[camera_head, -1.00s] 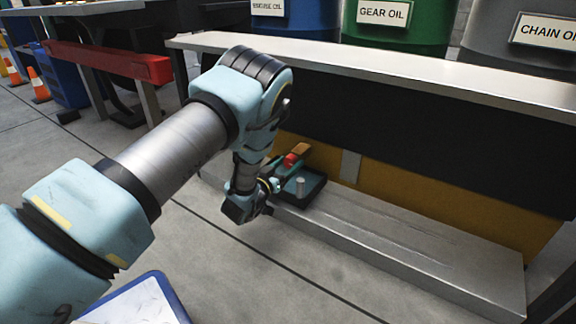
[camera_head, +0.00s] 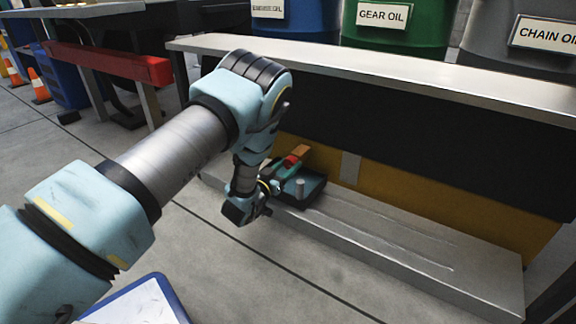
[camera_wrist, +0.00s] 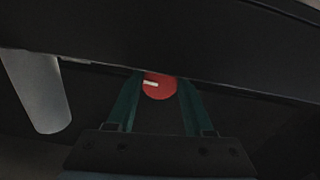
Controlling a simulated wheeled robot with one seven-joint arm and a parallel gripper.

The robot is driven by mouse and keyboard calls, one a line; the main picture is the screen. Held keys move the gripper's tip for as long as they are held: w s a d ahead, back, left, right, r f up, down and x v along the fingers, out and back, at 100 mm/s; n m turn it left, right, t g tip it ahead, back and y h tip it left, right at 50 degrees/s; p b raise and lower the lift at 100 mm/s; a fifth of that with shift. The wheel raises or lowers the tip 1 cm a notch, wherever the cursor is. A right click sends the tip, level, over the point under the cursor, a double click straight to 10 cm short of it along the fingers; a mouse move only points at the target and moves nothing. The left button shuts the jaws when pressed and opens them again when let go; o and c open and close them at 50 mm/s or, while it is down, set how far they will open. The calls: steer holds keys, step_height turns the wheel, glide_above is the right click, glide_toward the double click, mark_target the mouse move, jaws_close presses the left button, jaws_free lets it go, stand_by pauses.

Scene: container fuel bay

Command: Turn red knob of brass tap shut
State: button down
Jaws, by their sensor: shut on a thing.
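The red knob (camera_wrist: 159,88) sits between the two green fingers of my gripper (camera_wrist: 160,98) in the wrist view. A short white mark shows on the left part of its face. My gripper is shut on the knob, with a finger at each side. In the head view the red knob (camera_head: 291,161) is small and partly covered by my gripper (camera_head: 284,169). An orange-brown piece just behind it looks like the brass tap (camera_head: 301,151). The rest of the tap is hidden.
A dark tray (camera_head: 315,193) with a short metal post (camera_head: 300,187) lies under the gripper on a low metal step (camera_head: 400,235).

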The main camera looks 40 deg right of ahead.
steer(key=m+p, duration=0.2)
steer(key=m, duration=0.1)
steer(key=shift+r+p, duration=0.2)
steer(key=shift+p, duration=0.1)
steer(key=m+p, duration=0.3)
steer(key=m, duration=0.2)
steer(key=shift+a+p, duration=0.1)
steer(key=shift+p, duration=0.2)
steer(key=m+p, duration=0.2)
steer(key=m, duration=0.3)
steer(key=shift+f, duration=0.1)
steer(key=shift+m+p, duration=1)
steer(key=shift+m, duration=1.2)
steer(key=shift+c, duration=1.4)
jaws_free()
